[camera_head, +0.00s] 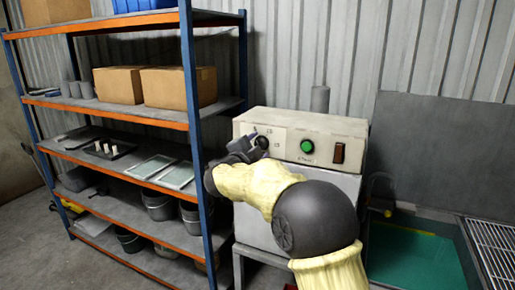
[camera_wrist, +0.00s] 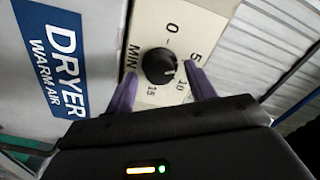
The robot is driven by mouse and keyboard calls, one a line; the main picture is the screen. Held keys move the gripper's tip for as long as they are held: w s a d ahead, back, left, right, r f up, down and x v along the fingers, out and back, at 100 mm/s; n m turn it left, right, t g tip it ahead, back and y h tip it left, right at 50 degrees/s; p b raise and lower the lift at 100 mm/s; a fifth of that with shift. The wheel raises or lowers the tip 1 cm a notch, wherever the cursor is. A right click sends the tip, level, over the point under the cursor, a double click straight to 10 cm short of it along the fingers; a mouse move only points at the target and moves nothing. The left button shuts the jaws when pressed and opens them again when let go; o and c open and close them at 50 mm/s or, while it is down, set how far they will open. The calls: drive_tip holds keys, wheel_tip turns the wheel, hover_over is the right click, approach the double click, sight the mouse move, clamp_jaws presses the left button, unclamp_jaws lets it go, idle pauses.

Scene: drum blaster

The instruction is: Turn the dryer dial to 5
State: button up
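The dryer (camera_head: 300,124) is a pale box with a control panel on its top front. Its black round dial (camera_wrist: 158,66) shows in the wrist view on a cream plate marked 0, 5, 10, 15 and MIN. A small light mark on the dial's edge seems to face the 10 side, but it is too small to read surely. My gripper (camera_wrist: 160,70) has two purple fingers apart, one on each side of the dial, with gaps visible. In the head view my gripper (camera_head: 246,149) is at the panel's left and partly hides the dial.
A green button (camera_head: 307,146) and a brown switch (camera_head: 339,153) sit right of the dial. A blue and orange shelf rack (camera_head: 189,90) with boxes and buckets stands close on the left. A green-bottomed basin (camera_head: 420,250) is at the right.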

drive_tip(key=b+v, duration=0.4)
drive_tip(key=v, duration=1.3)
drive_tip(key=shift+s, duration=0.15)
